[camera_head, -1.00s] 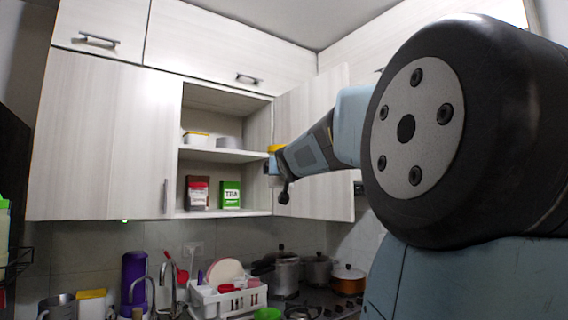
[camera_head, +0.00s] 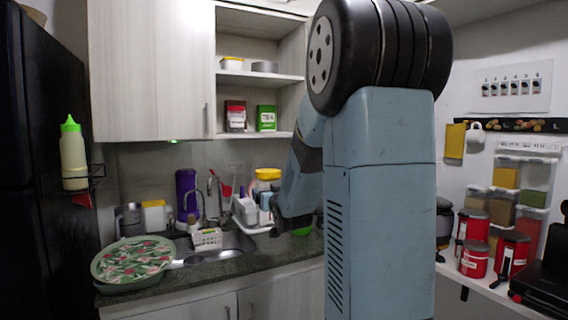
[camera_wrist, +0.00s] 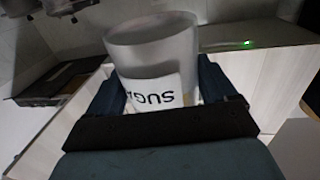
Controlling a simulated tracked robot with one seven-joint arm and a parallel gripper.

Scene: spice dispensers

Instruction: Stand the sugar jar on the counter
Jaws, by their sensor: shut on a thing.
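The sugar jar (camera_head: 265,186) is pale with a yellow lid and looks upright in the head view. My gripper (camera_head: 267,203) is shut on it, in front of the cabinet wall and near the dish rack. In the wrist view the jar (camera_wrist: 155,55) sits between both fingers of my gripper (camera_wrist: 170,98), with its label reading "SUGA" upside down. The dark counter (camera_head: 215,272) runs below and around the sink. I cannot tell the gap between the jar's base and whatever is under it; my arm and the rack crowd that spot.
A patterned green tray (camera_head: 132,262) covers the counter's left end. The sink (camera_head: 235,242), faucet, purple bottle (camera_head: 186,192) and white dish rack (camera_head: 246,210) fill the middle. The open cabinet (camera_head: 260,78) hangs above with a tea box (camera_head: 266,118). Red cans (camera_head: 474,258) stand at right.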

